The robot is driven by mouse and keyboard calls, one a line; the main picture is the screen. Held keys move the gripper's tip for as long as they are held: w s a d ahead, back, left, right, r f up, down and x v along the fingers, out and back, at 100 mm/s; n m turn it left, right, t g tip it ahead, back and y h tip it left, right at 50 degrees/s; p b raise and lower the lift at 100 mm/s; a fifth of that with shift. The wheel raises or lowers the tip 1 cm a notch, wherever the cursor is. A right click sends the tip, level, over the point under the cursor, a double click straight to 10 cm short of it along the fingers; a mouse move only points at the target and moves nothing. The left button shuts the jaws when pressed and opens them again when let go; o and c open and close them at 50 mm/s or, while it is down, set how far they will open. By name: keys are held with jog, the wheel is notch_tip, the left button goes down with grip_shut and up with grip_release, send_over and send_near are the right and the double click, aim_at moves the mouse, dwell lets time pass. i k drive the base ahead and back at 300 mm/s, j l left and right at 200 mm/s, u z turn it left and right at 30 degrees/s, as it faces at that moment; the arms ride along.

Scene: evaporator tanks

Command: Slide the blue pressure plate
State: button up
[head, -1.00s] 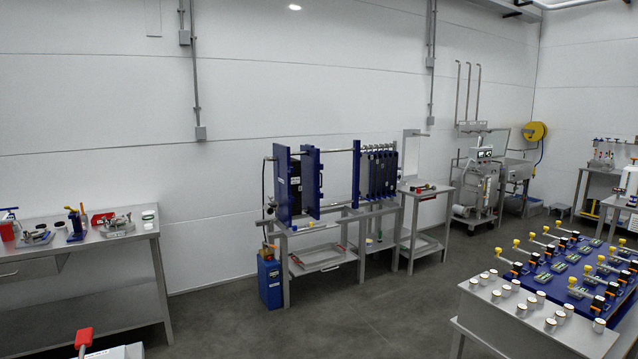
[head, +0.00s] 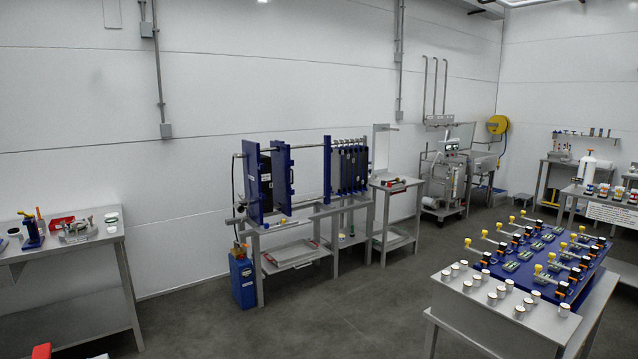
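A plate press frame stands on a steel stand against the back wall in the head view. A blue upright plate with a handle on its face (head: 282,177), likely the pressure plate, hangs at the left part of the frame under the top bar (head: 306,148). A black block (head: 266,178) shows between it and a blue end plate (head: 252,183). To the right, across an open gap, stand another blue plate (head: 327,168) and a pack of dark plates (head: 350,170). My gripper is not in view.
Open grey floor (head: 300,325) lies before the stand. A blue canister (head: 243,281) stands at its left leg. A steel bench (head: 72,242) is at left, a table with a blue panel and white-capped jars (head: 490,322) at right front. A red-topped object (head: 41,350) shows bottom left.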

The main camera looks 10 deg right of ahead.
aim_at(282, 190)
jog(key=i+z, duration=0.1)
jog(key=i, duration=3.75)
jog(key=i+j+z, duration=0.1)
jog(key=i, duration=0.7)
jog(key=i+j+z, duration=0.1)
jog(key=i, duration=0.7)
